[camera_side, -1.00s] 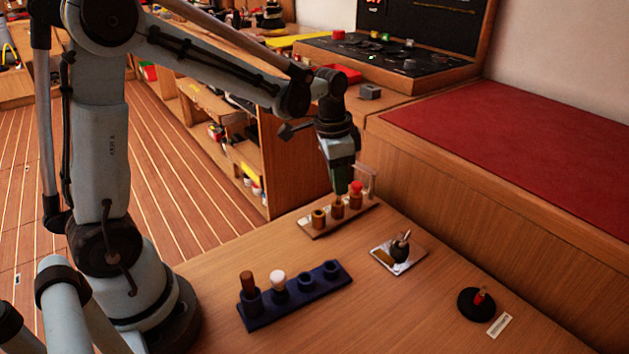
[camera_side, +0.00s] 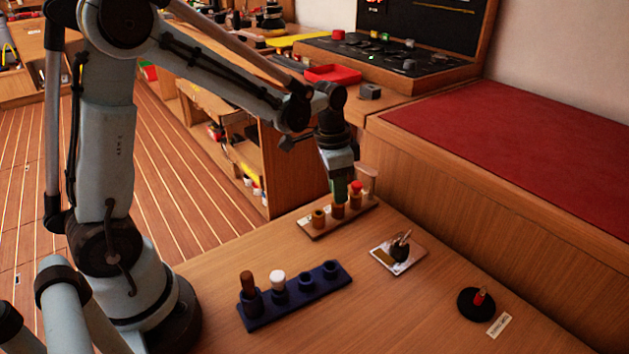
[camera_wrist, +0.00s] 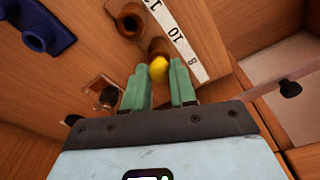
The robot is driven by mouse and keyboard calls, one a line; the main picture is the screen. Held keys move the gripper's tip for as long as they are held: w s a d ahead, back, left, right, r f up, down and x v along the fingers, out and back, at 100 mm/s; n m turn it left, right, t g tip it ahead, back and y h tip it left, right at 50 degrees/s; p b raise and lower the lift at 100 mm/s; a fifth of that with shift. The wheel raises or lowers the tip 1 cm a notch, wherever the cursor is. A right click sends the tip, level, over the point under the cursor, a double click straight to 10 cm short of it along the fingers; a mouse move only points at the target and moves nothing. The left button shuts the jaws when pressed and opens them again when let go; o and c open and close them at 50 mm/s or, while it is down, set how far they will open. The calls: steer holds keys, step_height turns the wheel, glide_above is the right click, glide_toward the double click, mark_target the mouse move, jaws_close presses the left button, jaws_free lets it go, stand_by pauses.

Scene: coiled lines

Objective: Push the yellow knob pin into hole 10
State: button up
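A wooden rack (camera_side: 308,232) with several brown sockets stands near the far edge of the table. My gripper (camera_side: 340,197) is upright directly over its middle socket (camera_side: 338,212). In the wrist view the yellow knob (camera_wrist: 158,68) of the pin sits between the green fingertips of my gripper (camera_wrist: 161,80), which appear closed on it. The knob is at the rim of the socket (camera_wrist: 159,47) beside the label 10. The pin's shaft is hidden, so I cannot tell how deep it sits. The fingers hide the pin in the side view.
A red-knobbed pin (camera_side: 356,187) stands in the socket right of my gripper; the left socket (camera_side: 319,218) looks empty. A dark blue rack (camera_side: 305,298) holds a brown and a white pin. A small tray (camera_side: 416,256) and a black round stand (camera_side: 470,307) are nearer the right.

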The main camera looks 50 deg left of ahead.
steer(key=o, duration=0.3)
steer(key=shift+o, duration=0.3)
steer(key=o, duration=0.5)
steer(key=shift+r, duration=2.55)
